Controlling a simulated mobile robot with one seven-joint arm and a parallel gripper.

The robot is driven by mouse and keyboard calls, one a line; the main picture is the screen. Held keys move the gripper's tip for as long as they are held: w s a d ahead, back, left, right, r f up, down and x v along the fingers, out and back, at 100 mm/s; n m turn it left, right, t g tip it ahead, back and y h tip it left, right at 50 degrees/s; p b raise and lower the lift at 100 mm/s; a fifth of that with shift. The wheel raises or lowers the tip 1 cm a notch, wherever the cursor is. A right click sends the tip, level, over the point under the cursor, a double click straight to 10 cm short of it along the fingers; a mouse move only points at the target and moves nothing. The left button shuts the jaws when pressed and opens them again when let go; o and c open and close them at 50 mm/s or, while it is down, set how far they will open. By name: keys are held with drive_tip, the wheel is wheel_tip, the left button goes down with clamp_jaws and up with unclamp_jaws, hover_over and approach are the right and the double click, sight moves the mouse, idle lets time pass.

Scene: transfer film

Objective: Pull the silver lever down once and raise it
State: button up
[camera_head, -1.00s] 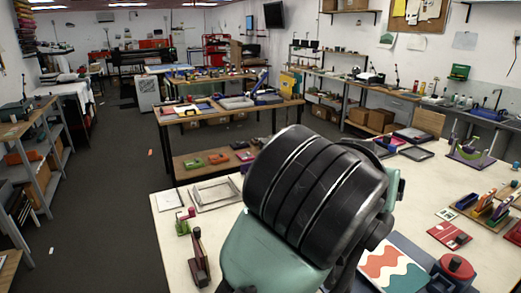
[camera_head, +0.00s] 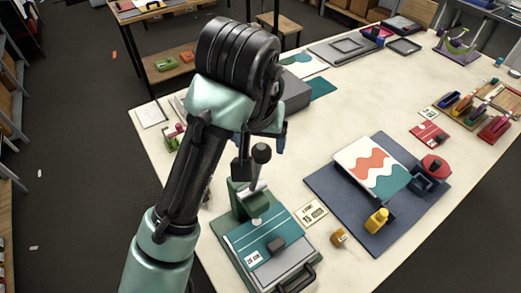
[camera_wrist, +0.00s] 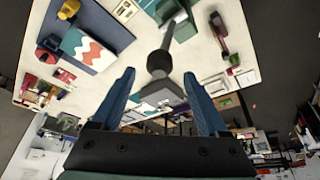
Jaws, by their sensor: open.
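The press (camera_head: 240,203) is a green stand with a teal-and-grey bed (camera_head: 265,247) at the near left edge of the table. Its lever has a dark round knob (camera_head: 261,153) at the top and a silver part (camera_head: 252,190) below. The lever stands roughly upright. In the wrist view the knob (camera_wrist: 160,63) appears between and slightly beyond the tips of my open gripper (camera_wrist: 159,74), with its rod running back to the green stand (camera_wrist: 180,24). The blue fingers look apart from the knob. In the head view my arm hides most of the gripper.
A blue mat (camera_head: 325,193) with a wavy-patterned print (camera_head: 375,167), a yellow tool (camera_head: 377,220) and a red item (camera_head: 435,166) lies right of the press. A grey box (camera_head: 291,97) stands behind my wrist. The table's middle back (camera_head: 350,100) is clear.

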sight(261, 148)
drive_tip(key=shift+b+x, duration=0.5)
drive_tip(key=shift+x, duration=2.05)
clamp_jaws()
